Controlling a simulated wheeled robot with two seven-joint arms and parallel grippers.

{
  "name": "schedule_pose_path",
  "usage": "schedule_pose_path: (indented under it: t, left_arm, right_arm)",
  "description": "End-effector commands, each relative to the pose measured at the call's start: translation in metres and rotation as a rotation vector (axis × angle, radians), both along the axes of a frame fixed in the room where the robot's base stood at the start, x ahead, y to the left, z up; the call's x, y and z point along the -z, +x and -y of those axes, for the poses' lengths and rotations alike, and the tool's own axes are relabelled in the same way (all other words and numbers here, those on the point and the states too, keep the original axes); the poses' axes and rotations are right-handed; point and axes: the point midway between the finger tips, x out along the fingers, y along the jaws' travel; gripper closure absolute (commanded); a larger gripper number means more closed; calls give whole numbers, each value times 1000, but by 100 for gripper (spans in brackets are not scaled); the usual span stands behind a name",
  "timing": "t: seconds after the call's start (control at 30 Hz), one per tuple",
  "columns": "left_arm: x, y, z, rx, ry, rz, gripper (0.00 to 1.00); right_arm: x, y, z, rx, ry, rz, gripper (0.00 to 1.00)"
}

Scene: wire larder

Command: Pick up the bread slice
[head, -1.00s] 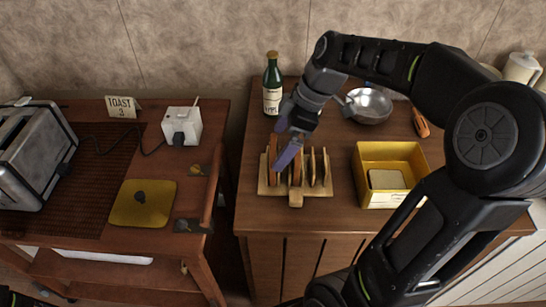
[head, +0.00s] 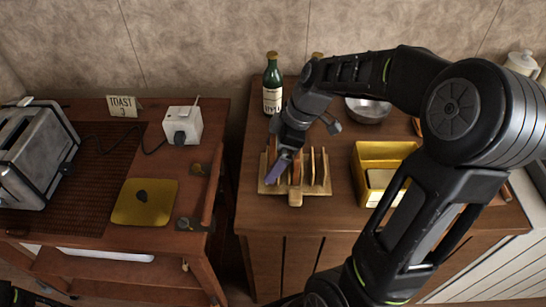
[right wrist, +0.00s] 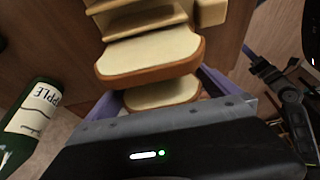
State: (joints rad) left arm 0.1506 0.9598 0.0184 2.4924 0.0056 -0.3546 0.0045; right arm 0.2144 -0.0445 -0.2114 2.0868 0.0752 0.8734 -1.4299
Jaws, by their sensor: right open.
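Bread slices with pale faces and brown crusts stand in a wooden rack (head: 312,193) on the right-hand cabinet. My right gripper (head: 276,168) is open and low over the rack's left part, by the leftmost bread slice (head: 270,152). In the right wrist view its purple fingers show at either side of the nearest bread slice (right wrist: 160,93); I cannot tell whether they touch it. Another bread slice (right wrist: 150,52) stands just beyond. The palm hides the lower part of the near slice. What looks like my left gripper (right wrist: 258,67) shows small at the right of the wrist view, its jaws unclear.
A green bottle (head: 272,85) stands behind the rack, also in the wrist view (right wrist: 32,115). A metal bowl (head: 368,109) and a yellow box (head: 385,152) are to the right. The left table holds a toaster (head: 35,150), a white box (head: 183,125) and a yellow plate (head: 145,202).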

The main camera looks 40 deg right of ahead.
Motion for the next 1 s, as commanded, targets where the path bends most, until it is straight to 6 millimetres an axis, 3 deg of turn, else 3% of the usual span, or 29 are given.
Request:
schedule_pose_path:
  t: [0.3, 0.83, 1.0]
  left_arm:
    - [0, 0, 0, 0, 0, 0, 61]
    - [0, 0, 0, 0, 0, 0, 61]
    - [0, 0, 0, 0, 0, 0, 61]
  right_arm:
    - [0, 0, 0, 0, 0, 0, 1]
    - [0, 0, 0, 0, 0, 0, 44]
    - [0, 0, 0, 0, 0, 0, 45]
